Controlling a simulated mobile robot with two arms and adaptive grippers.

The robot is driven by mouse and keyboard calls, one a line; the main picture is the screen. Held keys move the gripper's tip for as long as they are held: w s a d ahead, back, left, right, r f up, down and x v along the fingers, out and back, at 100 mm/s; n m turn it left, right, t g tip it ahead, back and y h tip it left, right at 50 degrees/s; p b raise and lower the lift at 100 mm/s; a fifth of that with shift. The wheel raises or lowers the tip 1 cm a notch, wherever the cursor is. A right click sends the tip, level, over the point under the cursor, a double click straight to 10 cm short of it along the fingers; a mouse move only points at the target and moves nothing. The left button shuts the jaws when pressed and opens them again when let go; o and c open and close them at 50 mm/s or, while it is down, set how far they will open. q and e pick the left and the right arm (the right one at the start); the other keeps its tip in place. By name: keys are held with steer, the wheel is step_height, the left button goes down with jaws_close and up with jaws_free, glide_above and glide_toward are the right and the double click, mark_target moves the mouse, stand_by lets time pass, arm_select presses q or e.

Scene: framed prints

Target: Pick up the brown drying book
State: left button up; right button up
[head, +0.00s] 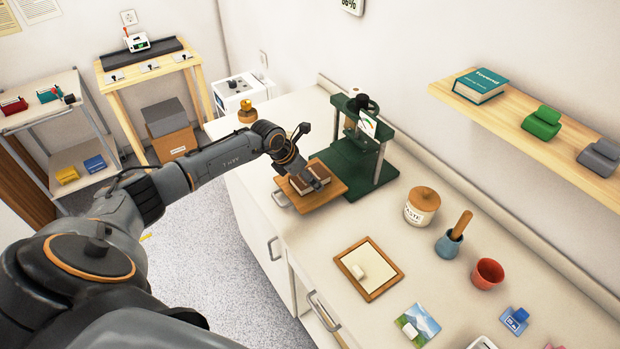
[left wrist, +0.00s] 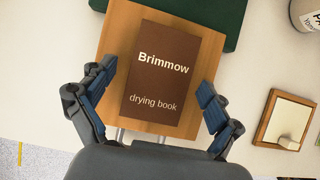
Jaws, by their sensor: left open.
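The brown drying book (left wrist: 160,75), labelled "Brimmow drying book", lies flat on a wooden board (left wrist: 118,30) in front of the green press (head: 349,160). In the head view the book (head: 299,185) is partly hidden by my left gripper (head: 312,180). In the left wrist view my left gripper (left wrist: 155,105) is open, with one finger on each side of the book's lower half. Gaps show between the fingers and the book's sides, and it is not gripped. Whether the fingers are level with the book is hard to tell. My right gripper is not in view.
A paste jar (head: 421,206), a blue pot (head: 449,244), a red cup (head: 487,273) and a framed board (head: 369,268) stand or lie to the right on the counter. A wall shelf (head: 530,130) holds a teal book and two small items. Counter between board and jar is clear.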

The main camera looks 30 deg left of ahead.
arm_select(q)
steer(key=shift+f+b, duration=0.25)
steer(key=shift+b, duration=0.1)
stand_by(0.4)
steer(key=c, duration=1.5)
steer(key=shift+r, duration=0.1)
